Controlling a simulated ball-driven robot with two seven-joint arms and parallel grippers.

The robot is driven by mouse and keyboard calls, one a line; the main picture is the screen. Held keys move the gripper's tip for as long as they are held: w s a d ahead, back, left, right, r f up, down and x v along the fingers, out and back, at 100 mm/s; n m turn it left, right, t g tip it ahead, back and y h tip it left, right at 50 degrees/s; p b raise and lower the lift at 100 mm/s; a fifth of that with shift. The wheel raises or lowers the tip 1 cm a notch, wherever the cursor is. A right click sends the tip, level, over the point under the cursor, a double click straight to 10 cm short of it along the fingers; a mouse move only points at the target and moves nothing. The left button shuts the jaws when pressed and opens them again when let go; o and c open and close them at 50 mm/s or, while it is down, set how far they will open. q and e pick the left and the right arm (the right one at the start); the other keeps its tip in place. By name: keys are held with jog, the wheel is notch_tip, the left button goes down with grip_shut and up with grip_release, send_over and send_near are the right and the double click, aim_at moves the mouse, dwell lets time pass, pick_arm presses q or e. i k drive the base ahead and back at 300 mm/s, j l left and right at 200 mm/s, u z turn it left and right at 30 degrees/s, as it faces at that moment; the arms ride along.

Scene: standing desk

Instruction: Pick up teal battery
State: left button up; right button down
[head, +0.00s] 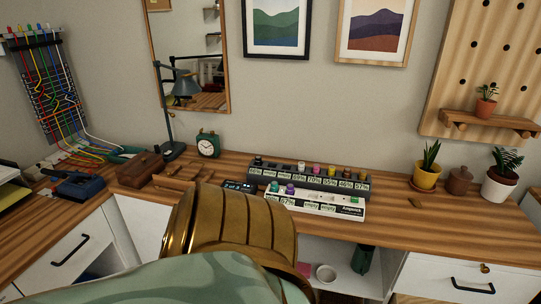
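A small teal battery (274,187) stands upright at the left end of the white front charger (330,207) on the desk. A purple battery (290,188) stands just to its right. Behind them is a dark charger (285,172) holding several batteries, including a pink one (316,169) and a yellow one (331,171). Percentage labels run along both chargers. A large gold and green arm part of mine fills the lower middle and hides the desk's front edge there. Neither gripper shows.
Potted plants (426,174) stand on the right. Cables hang at far left (55,95). The wooden desk (440,225) is mostly clear right of the chargers.

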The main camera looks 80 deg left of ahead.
aim_at(274, 185)
jog(key=u, duration=2.55)
